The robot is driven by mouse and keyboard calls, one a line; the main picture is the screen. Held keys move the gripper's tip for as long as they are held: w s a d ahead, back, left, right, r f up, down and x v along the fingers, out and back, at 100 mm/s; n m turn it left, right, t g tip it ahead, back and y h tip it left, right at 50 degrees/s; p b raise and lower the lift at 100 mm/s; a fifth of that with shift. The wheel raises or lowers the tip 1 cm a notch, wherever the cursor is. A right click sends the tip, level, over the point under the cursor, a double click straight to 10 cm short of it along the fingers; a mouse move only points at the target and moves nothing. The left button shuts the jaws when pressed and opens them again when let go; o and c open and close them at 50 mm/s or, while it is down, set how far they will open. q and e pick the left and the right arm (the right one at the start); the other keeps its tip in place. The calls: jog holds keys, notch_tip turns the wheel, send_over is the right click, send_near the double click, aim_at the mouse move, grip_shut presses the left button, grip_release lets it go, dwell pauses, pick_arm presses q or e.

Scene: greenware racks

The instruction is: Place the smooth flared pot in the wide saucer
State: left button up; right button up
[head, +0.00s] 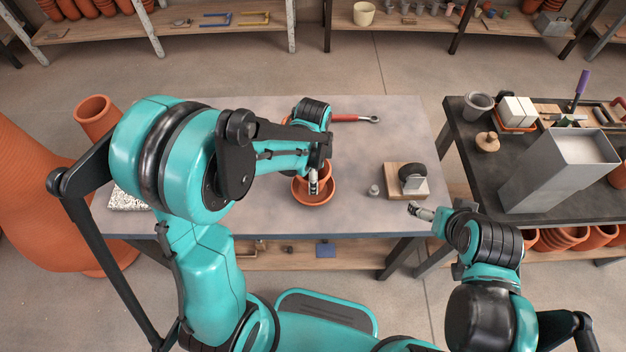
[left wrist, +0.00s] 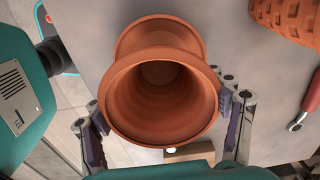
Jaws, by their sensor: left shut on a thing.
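The smooth flared pot (left wrist: 165,125) is terracotta, and its open mouth faces the left wrist camera. My left gripper (left wrist: 165,128) has a finger on each side of it and is shut on it. In the head view the pot (head: 325,172) is partly hidden by the gripper (head: 313,186). The wide saucer (head: 314,199) lies on the table directly below the pot. Whether the pot touches the saucer or hangs just above cannot be told. My right gripper (head: 416,210) is near the table's front right edge, away from the pot; its fingers are too small to read.
A red-handled tool (head: 352,118) lies behind the saucer. A textured terracotta piece (left wrist: 288,18) stands near the pot. Right of the saucer are a small grey object (head: 374,190) and a wooden block with a dark round thing (head: 411,172). A dark side table (head: 462,140) stands at right.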

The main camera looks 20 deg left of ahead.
pick_arm(q)
jog(key=shift+f, duration=0.85)
jog(key=shift+r, duration=0.1)
jog(key=o, duration=1.5)
jog(key=shift+f, duration=0.2)
jog(key=shift+c, duration=0.2)
jog(key=shift+r, duration=0.1)
